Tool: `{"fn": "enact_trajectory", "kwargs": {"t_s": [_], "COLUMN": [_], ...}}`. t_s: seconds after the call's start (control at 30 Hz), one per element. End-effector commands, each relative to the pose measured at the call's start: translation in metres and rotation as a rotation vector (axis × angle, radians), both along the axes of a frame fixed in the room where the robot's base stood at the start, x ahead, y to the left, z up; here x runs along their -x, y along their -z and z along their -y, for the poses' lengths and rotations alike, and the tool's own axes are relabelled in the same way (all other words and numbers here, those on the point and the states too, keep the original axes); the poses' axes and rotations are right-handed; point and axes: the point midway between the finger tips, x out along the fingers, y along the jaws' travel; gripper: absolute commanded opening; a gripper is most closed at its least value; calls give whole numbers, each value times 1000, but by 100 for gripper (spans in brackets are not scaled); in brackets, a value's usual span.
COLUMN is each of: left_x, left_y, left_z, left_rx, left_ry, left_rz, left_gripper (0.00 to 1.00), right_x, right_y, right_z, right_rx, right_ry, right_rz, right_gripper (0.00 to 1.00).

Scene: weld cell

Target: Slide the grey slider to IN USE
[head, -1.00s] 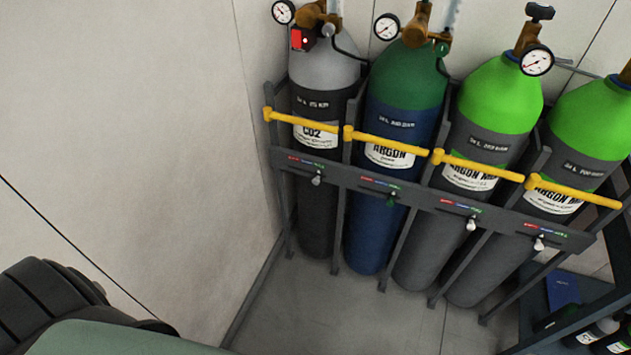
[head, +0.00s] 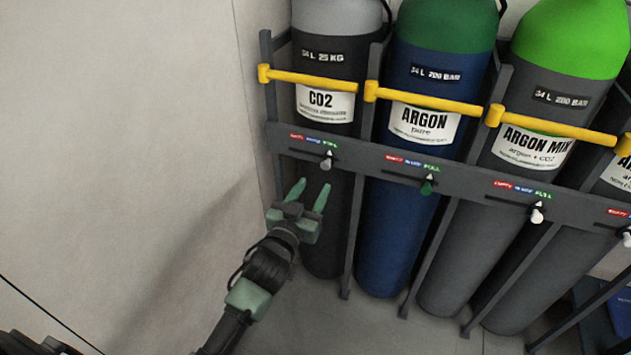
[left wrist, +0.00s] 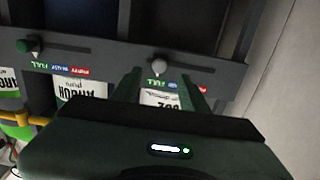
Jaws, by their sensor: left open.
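The grey slider (head: 327,162) sits on the rack's front rail below the CO2 cylinder (head: 327,60), at the green FULL end of its slot. The blue IN USE mark (head: 313,140) lies to its left, with a red mark beyond. My left gripper (head: 310,190) is open and empty, just below the rail, pointing up toward the slider. In the left wrist view the slider's round knob (left wrist: 158,66) shows ahead, between the lines of the two fingers (left wrist: 160,88), apart from them. My right gripper is not in view.
A green slider (head: 427,185) and a white slider (head: 537,213) sit on the same rail (head: 460,188) to the right. Yellow bars (head: 430,98) cross the cylinders above. A pale wall (head: 130,130) stands close on the left. Free space lies between wall and rack.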

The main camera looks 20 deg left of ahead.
Motion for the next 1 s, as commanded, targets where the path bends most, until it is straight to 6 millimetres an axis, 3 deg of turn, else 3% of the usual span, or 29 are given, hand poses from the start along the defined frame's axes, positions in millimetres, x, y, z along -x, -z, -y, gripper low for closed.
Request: {"fn": "enact_trajectory", "kwargs": {"t_s": [0.17, 0.53, 0.93, 1.0], "left_x": [-15, -69, -78, -78], "left_y": [-8, -6, -6, -6], "left_z": [0, 2, 3, 3], "left_rx": [3, 0, 2, 1], "left_ry": [0, 0, 0, 0], "left_rz": [18, 14, 13, 13], "left_gripper": [44, 44, 44, 24], "right_x": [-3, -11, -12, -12], "right_y": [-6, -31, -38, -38], "right_z": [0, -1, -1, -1], "right_rx": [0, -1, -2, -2], "right_ry": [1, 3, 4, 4], "right_rz": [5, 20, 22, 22], "right_gripper": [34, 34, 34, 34]}}
